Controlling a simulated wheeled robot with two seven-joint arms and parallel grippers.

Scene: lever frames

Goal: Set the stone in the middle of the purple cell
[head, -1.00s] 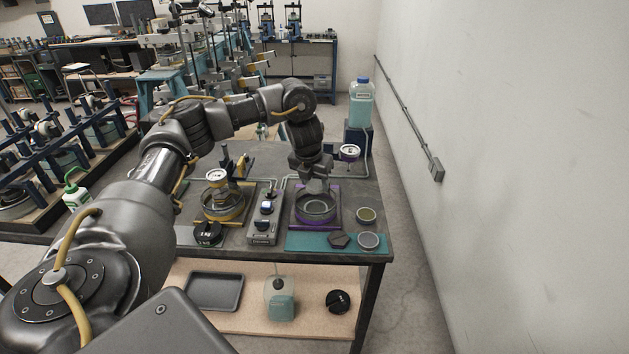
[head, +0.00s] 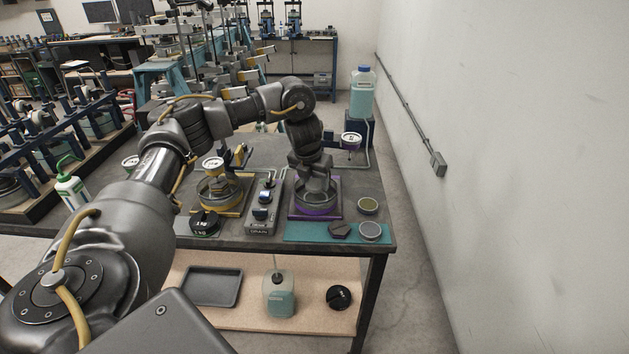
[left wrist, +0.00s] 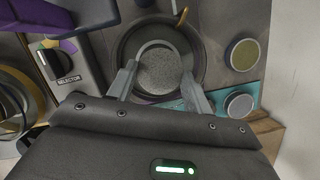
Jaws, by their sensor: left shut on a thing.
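The purple cell (head: 317,212) is a round clear-walled dish on a purple-edged base near the right of the bench. My left gripper (head: 316,191) points down into it. In the left wrist view its fingers (left wrist: 159,88) are shut on the stone (left wrist: 158,71), a speckled grey disc with a paler rim. The stone lies inside the dark round wall of the cell (left wrist: 199,50), a little left of its centre in that view. In the head view the gripper hides the stone. Whether the stone touches the cell floor cannot be told. My right gripper is not in view.
A grey control box (head: 262,217) and a yellow cell (head: 220,191) stand left of the purple cell. An olive-filled dish (head: 368,205) sits right. A gauge (head: 352,140) stands behind.

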